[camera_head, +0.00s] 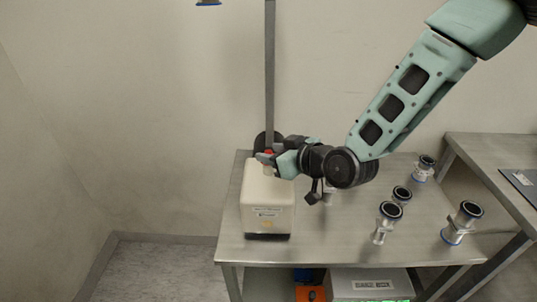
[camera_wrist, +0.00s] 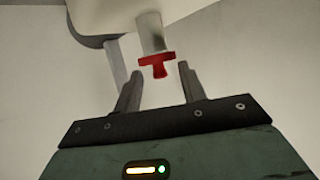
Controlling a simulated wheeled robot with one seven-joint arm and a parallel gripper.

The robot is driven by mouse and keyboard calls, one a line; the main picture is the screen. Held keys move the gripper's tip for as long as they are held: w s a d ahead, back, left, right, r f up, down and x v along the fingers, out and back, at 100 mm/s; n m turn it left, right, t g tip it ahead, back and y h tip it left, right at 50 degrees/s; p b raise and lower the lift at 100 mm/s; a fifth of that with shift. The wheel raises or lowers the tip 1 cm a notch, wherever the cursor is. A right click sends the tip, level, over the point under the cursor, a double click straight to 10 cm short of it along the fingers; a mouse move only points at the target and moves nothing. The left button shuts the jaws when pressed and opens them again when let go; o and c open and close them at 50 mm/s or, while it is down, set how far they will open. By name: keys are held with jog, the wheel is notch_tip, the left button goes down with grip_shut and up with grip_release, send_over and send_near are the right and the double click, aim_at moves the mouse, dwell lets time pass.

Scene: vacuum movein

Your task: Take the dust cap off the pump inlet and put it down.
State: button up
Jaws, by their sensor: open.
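The red dust cap (camera_wrist: 157,64) sits on the end of the metal pump inlet (camera_wrist: 151,34) in the wrist view, with its small knob pointing toward my gripper (camera_wrist: 157,76). My gripper is open, one finger on each side of the cap's knob, with gaps showing between the fingers and the cap. In the head view the cap (camera_head: 268,153) is a small red spot at the top of the cream pump (camera_head: 267,208), which stands on the table's left part. My gripper (camera_head: 266,160) is at the cap there and partly hides the inlet.
Several metal flanged fittings (camera_head: 387,222) stand on the steel table (camera_head: 330,249) right of the pump. A grey post (camera_head: 270,70) rises behind the pump. A second table (camera_head: 495,160) is at the right. A grey box (camera_head: 370,285) is below the tabletop.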

aim_at(269, 151)
jog(key=shift+x, duration=0.9)
jog(key=shift+c, duration=0.3)
grip_shut()
notch_tip(269, 151, up, 10)
jog(key=shift+f, duration=0.15)
jog(key=shift+r+p, duration=1.1)
jog(key=shift+r, duration=0.65)
